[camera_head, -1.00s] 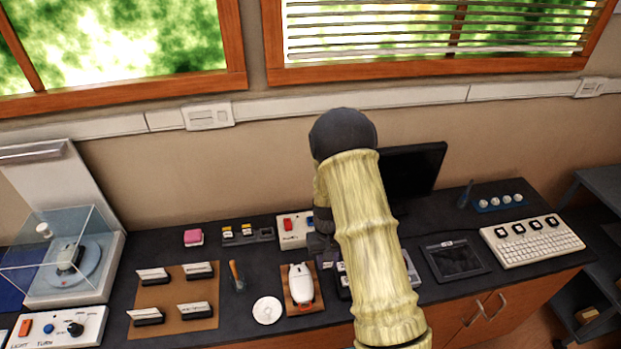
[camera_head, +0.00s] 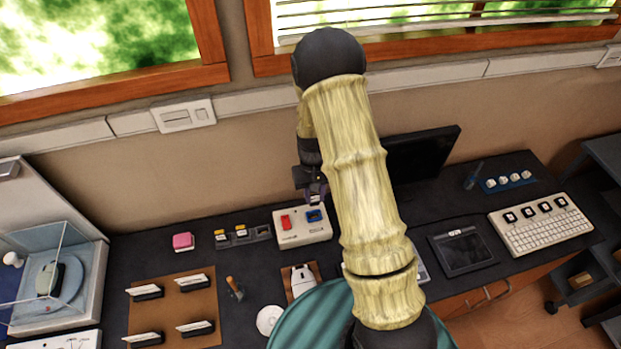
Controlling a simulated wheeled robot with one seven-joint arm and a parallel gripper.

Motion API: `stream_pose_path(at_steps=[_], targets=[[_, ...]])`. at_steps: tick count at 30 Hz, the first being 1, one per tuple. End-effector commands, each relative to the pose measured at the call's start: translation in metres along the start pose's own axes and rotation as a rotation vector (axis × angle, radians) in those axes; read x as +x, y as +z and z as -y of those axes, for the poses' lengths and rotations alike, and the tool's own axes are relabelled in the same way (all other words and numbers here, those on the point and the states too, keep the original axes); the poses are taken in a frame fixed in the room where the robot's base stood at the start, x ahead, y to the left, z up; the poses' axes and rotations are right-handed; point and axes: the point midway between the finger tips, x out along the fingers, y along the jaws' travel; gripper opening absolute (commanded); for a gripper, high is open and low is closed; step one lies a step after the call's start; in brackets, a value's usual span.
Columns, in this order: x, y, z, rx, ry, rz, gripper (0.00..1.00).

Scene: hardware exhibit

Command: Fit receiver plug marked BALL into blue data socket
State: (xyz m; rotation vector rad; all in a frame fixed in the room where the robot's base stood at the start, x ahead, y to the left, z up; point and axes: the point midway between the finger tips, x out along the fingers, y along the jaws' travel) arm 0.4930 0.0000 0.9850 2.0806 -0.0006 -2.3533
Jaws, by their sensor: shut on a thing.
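The white box (camera_head: 290,240) on the counter has a red switch (camera_head: 286,222) at its left and a blue socket (camera_head: 315,216) at its right. My gripper (camera_head: 314,194) points down just above the blue socket. It is shut on a small dark, purplish piece, likely the receiver plug; its BALL marking cannot be read. Whether this piece touches the socket cannot be told. A dark holder (camera_head: 243,237) left of the box carries small pieces with yellow marks; its right end looks bare.
A pink block (camera_head: 183,242) lies left of the holder. A brown board (camera_head: 172,308) with several cards, a white mouse (camera_head: 302,277) and a white disc (camera_head: 269,320) are in front. A monitor (camera_head: 425,155), tablet (camera_head: 461,252) and keyboard (camera_head: 540,228) stand right of my arm.

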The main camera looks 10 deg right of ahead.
Motion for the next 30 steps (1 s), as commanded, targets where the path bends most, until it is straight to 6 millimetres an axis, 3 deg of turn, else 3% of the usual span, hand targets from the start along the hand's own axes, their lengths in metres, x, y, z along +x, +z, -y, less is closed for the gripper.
stream_pose_path(at_steps=[16,30], targets=[[0.001,0.0,0.0,0.0,0.0,0.0,0.05],[0.036,-0.004,0.0,-0.001,0.001,0.001,0.05]])
